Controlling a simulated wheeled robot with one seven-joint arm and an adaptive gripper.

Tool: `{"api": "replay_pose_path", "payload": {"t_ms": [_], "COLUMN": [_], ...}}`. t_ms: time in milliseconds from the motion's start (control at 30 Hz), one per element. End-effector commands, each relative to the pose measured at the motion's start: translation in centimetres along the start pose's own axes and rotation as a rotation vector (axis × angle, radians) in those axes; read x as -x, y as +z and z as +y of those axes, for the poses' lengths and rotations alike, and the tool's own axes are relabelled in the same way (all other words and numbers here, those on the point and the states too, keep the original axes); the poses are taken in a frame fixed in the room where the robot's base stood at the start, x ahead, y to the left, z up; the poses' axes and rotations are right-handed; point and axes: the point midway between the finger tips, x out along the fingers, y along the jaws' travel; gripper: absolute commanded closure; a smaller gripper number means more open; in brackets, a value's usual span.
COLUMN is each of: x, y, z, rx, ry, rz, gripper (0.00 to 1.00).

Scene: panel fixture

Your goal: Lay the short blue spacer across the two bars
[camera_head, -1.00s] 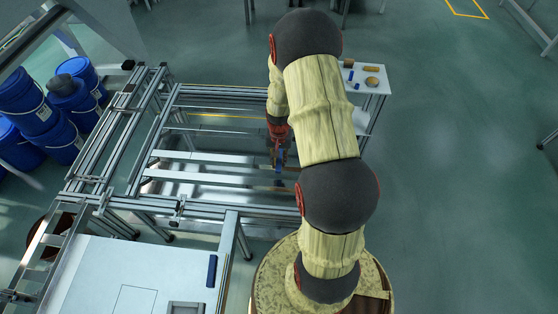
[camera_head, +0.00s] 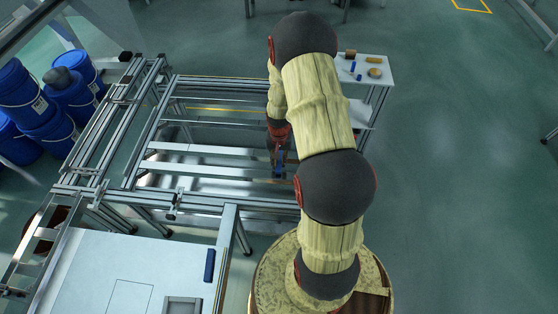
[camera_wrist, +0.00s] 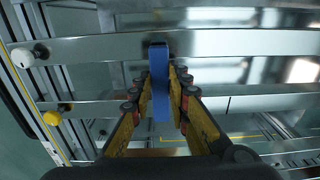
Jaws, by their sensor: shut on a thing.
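My gripper (camera_wrist: 160,88) is shut on the short blue spacer (camera_wrist: 160,78), which points away from the wrist between the yellow-and-black fingers. In the wrist view the spacer overlaps the upper silver bar (camera_wrist: 105,48) and reaches down towards the lower silver bar (camera_wrist: 85,108). I cannot tell whether it touches either bar. In the head view my gripper (camera_head: 279,158) hangs near the right part of the two bars, the farther bar (camera_head: 200,149) and the nearer bar (camera_head: 190,167). My arm hides their right ends.
A white side table (camera_head: 384,63) holds small blue and tan parts at the back right. A white panel (camera_head: 90,275) at front left carries a blue bar (camera_head: 210,265). Blue barrels (camera_head: 70,97) stand at left. In the wrist view, white (camera_wrist: 22,57) and yellow (camera_wrist: 52,118) knobs sit at left.

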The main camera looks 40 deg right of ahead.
Motion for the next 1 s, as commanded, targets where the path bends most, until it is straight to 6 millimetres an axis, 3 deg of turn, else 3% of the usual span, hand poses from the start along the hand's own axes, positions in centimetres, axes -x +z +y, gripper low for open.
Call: {"api": "replay_pose_path", "payload": {"t_ms": [967, 1000], "x": [-1.1, -1.2], "y": [0.0, 0.0], "z": [0.0, 0.0], "rx": [0.0, 0.0], "ry": [0.0, 0.0], "rz": [0.0, 0.0], "gripper": [1.0, 0.82]}}
